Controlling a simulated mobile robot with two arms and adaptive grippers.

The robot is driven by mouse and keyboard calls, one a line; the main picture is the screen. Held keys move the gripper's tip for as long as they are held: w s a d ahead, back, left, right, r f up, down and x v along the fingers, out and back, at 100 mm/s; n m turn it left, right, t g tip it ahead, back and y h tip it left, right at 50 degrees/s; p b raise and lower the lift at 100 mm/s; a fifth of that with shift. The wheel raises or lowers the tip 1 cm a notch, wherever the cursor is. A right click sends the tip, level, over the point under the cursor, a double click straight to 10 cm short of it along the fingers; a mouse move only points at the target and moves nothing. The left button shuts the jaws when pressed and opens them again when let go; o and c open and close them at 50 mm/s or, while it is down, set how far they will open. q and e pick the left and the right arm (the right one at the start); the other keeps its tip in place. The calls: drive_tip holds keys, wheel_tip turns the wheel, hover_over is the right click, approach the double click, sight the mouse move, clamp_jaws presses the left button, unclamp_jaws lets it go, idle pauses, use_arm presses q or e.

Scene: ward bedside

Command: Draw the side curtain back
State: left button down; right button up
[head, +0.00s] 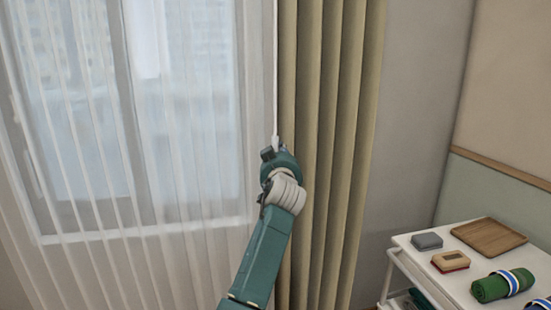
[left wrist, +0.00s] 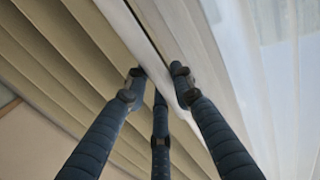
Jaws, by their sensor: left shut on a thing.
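The beige side curtain (head: 333,120) hangs in tight vertical folds at the right of the window. A thin white pull rod (head: 275,85) hangs down along its left edge. My left gripper (head: 272,150) is at the rod's lower end, shut on it, just left of the folds. In the left wrist view, the dark fingers (left wrist: 160,78) close around the white rod (left wrist: 128,28), with beige folds (left wrist: 55,60) on the left and sheer fabric on the right. The exact finger contact is partly hidden in the head view. My right gripper is out of view.
A white sheer curtain (head: 185,170) covers the window (head: 85,120). A white trolley (head: 410,258) at the lower right bears a wooden tray (head: 489,237), a grey box (head: 427,241), a brush-like block (head: 451,261) and a green roll (head: 492,288). Bare wall (head: 415,120) lies between curtain and trolley.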

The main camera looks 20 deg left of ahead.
use_arm(q)
drive_tip(key=shift+d+r, duration=0.1)
drive_tip(key=shift+d, duration=0.1)
drive_tip(key=c, duration=1.7)
unclamp_jaws()
drive_tip(key=shift+c, duration=0.2)
drive_tip(key=shift+o, duration=1.4)
drive_tip(key=shift+w, duration=0.15)
drive_tip(key=shift+w+d, duration=0.1)
drive_tip(key=shift+d, duration=0.05)
drive_tip(key=v, duration=1.2)
